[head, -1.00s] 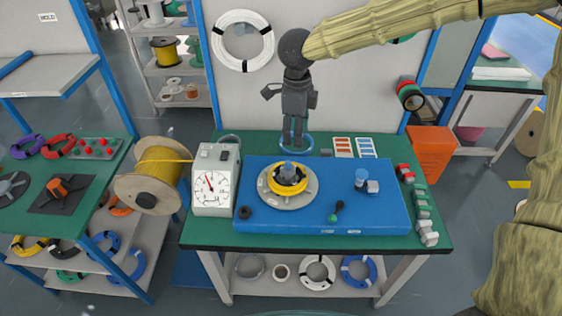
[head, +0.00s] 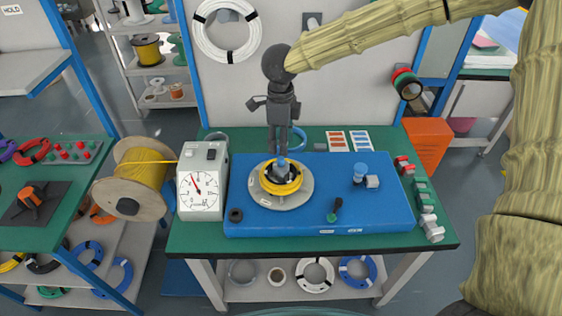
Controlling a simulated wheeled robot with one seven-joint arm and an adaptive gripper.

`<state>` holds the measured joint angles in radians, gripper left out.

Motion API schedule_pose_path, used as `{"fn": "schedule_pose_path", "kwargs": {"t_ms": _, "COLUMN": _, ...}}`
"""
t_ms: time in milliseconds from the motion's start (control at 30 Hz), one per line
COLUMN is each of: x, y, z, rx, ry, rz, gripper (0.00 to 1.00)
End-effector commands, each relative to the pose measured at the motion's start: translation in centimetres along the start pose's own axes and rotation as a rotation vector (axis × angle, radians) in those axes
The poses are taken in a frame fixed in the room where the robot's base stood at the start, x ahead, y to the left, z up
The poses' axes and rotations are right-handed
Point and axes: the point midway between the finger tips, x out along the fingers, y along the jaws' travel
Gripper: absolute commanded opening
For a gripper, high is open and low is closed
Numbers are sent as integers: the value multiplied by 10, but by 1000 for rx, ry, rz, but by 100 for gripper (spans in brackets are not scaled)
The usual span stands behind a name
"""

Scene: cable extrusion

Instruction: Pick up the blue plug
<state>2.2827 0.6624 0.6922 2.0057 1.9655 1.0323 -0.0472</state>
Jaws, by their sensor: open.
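A small blue plug (head: 283,163) stands upright at the centre of the yellow cable coil (head: 267,184), which sits on a round grey disc (head: 292,200). My gripper (head: 279,152) points down right at the top of this plug. Its fingers look close together, with little gap visible; they are open and hold nothing that I can see. I cannot tell whether they touch the plug.
A dial gauge box (head: 199,188) and a yellow cable spool (head: 146,172) stand left. Several small blocks line the right edge of the green table (head: 440,245). The board's right part has free room.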

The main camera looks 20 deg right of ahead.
Motion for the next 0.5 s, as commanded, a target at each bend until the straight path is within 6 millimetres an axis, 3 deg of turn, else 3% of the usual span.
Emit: {"fn": "schedule_pose_path", "kwargs": {"t_ms": 500, "x": 43, "y": -2, "z": -2, "rx": 1, "ry": 3, "rz": 2, "gripper": 44}}
